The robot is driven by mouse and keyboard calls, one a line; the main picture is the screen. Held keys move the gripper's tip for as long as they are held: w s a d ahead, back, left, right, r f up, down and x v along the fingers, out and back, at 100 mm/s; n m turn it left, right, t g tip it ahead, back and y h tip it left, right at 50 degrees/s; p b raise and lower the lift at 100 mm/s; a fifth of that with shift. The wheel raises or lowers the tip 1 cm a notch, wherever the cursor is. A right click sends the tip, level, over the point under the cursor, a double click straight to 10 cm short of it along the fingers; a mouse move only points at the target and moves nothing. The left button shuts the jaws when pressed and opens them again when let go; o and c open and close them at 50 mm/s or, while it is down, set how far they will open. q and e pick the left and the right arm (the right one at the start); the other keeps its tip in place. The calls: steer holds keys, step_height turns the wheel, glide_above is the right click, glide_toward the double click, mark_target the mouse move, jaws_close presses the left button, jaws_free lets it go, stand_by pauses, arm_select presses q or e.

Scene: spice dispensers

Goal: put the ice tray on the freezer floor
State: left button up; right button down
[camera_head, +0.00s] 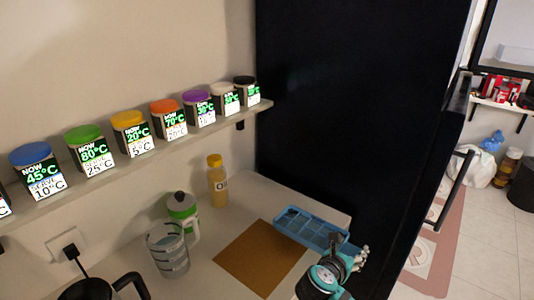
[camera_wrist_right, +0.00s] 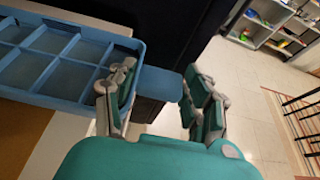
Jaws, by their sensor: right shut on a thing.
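The blue ice tray (camera_head: 290,224), with several compartments, is at the right end of the white counter, beside a tall black appliance side (camera_head: 350,90). It also shows at the left of the right wrist view (camera_wrist_right: 92,83). My right gripper (camera_head: 346,253) is at the tray's near right end. In the right wrist view its two fingers (camera_wrist_right: 160,88) are on either side of the tray's flat end tab and hold it. I cannot tell whether the tray touches the counter. The freezer floor is not visible. My left gripper is not in view.
A brown mat (camera_head: 258,257) lies left of the tray. A shelf (camera_head: 130,163) of lidded jars is above. A vertical handle (camera_head: 455,190) sticks out right of the black appliance.

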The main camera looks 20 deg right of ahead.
steer(key=shift+r, duration=0.1)
steer(key=shift+w+a+r, duration=0.25)
steer(key=shift+a, duration=0.1)
steer(key=s+a+r+n+t+y, duration=0.1)
steer(key=a+r+n+t+y, duration=0.2)
steer(key=a, duration=0.7)
steer(key=s+a+r+n+t+y, duration=0.1)
steer(key=a+r+n+t+y, duration=0.2)
steer(key=a+r+n+y, duration=0.4)
steer(key=shift+a+r+n+t+y, duration=0.15)
steer(key=shift+a+n+t+y, duration=0.25)
steer(key=shift+a+n+y, duration=0.9)
steer(key=shift+a+r+m+h, duration=0.1)
steer(key=shift+a+m+h, duration=0.25)
steer(key=shift+h, duration=0.15)
